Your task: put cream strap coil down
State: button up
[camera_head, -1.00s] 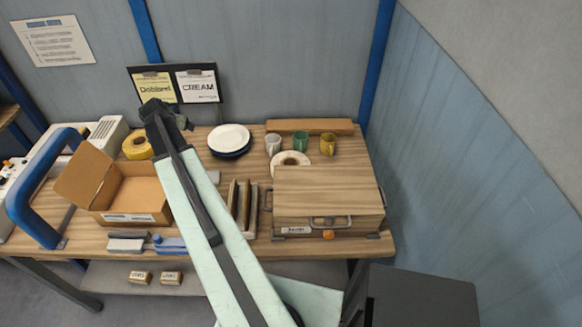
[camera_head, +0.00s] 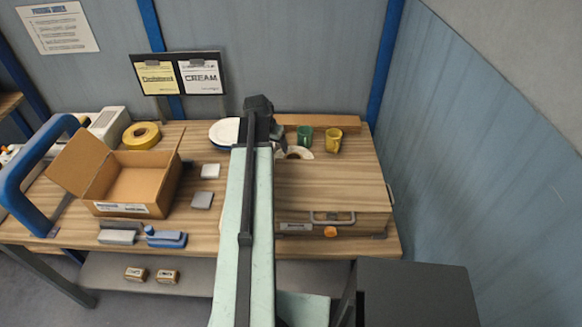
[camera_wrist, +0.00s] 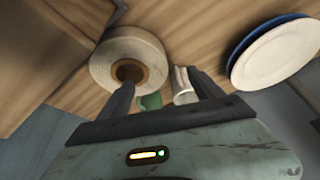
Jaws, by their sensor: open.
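The cream strap coil (camera_wrist: 107,60) is a pale ring with a brown core, at the upper left of the wrist view. In the head view my gripper (camera_head: 277,138) is above the back of the table, partly hidden.
Plates (camera_wrist: 275,50) lie to the right in the wrist view. A white cup (camera_wrist: 182,88) and a green cup (camera_head: 304,138) stand near the coil, beside a yellow cup (camera_head: 333,140). The wooden box (camera_head: 335,190) is in front. A yellow coil (camera_head: 141,135) and open carton (camera_head: 135,190) are left.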

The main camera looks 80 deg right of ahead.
aim_at(281, 155)
jog(key=b+x, duration=0.2)
jog(key=s+b+x, duration=0.1)
jog(key=b+x, duration=0.1)
jog(key=x, duration=0.1)
jog(key=b+x, duration=0.3)
jog(key=shift+s, duration=0.15)
jog(key=shift+r, duration=0.2)
grip_shut()
